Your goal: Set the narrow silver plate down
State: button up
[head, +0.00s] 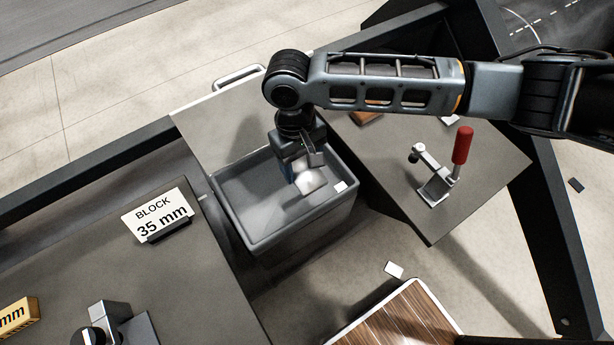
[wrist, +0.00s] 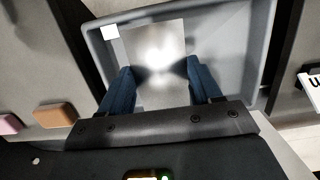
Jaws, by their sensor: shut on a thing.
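The silver plate (head: 311,183) is a thin, shiny piece over the inside of the grey bin (head: 247,230). It also shows in the wrist view (wrist: 158,38), with a bright glare on its face. My gripper (head: 305,172) points down into the bin and is shut on the plate. In the wrist view the blue fingers of my gripper (wrist: 160,72) stand on either side of the plate's near part. I cannot tell whether the plate touches the bin's floor. The plate's near end is hidden by my gripper.
A small white tag (head: 340,186) is at the bin's right side. A red-handled clamp (head: 461,146) stands on the table to the right. A "BLOCK 35 mm" sign (head: 157,215) stands on the left table. Orange and pink blocks (wrist: 55,115) lie left of the bin in the wrist view.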

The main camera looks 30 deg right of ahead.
notch_tip(320, 180, down, 10)
jog(key=shift+d+r, duration=0.1)
jog(key=shift+r, duration=0.05)
jog(key=d, duration=0.2)
jog(key=w+d+f, duration=0.1)
jog(key=d, duration=0.1)
jog(key=shift+p, duration=0.4)
jog(key=shift+f, duration=0.15)
jog(key=shift+f, duration=0.15)
jog(key=o, duration=1.2)
jog(key=shift+o, duration=0.2)
notch_tip(320, 180, up, 12)
jog(key=w, duration=0.2)
